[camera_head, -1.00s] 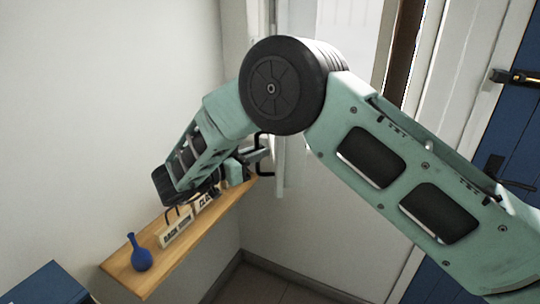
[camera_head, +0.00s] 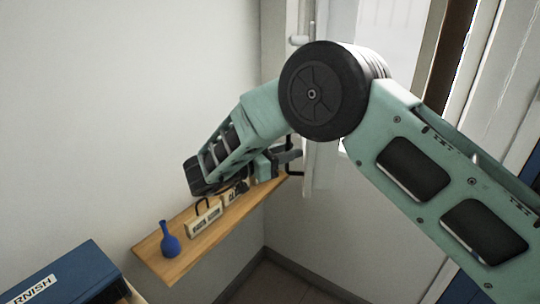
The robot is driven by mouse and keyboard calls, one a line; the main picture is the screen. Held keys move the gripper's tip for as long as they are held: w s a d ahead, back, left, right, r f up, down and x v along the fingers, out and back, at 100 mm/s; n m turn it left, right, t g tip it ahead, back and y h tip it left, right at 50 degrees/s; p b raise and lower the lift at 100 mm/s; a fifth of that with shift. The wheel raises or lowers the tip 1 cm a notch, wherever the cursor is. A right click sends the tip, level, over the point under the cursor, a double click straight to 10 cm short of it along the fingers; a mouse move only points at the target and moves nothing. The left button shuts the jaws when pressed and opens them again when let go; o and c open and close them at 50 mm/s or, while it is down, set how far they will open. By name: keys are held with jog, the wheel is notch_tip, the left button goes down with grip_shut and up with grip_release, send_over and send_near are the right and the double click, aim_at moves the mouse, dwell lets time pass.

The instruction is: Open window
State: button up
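The window (camera_head: 394,28) is at the top, right of the middle, with a bright pane and a white frame. My arm covers much of it. A narrow white upright frame edge (camera_head: 322,180) runs down behind my elbow, and a small white fitting (camera_head: 299,40) sticks out on its left. My gripper (camera_head: 288,158) is beyond my forearm, above the far end of the wooden shelf and left of the frame edge. A thin black handle-like bar shows beside its fingers. I cannot tell whether they touch it, nor whether the fingers are open or shut.
A wooden shelf (camera_head: 168,266) on the left wall holds a blue vase (camera_head: 169,240) and pale lettered boxes (camera_head: 206,218). A blue box (camera_head: 75,276) is at the lower left. The floor (camera_head: 268,285) in the corner looks clear.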

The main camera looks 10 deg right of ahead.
jog(key=b+v, duration=0.4)
jog(key=v, duration=1.3)
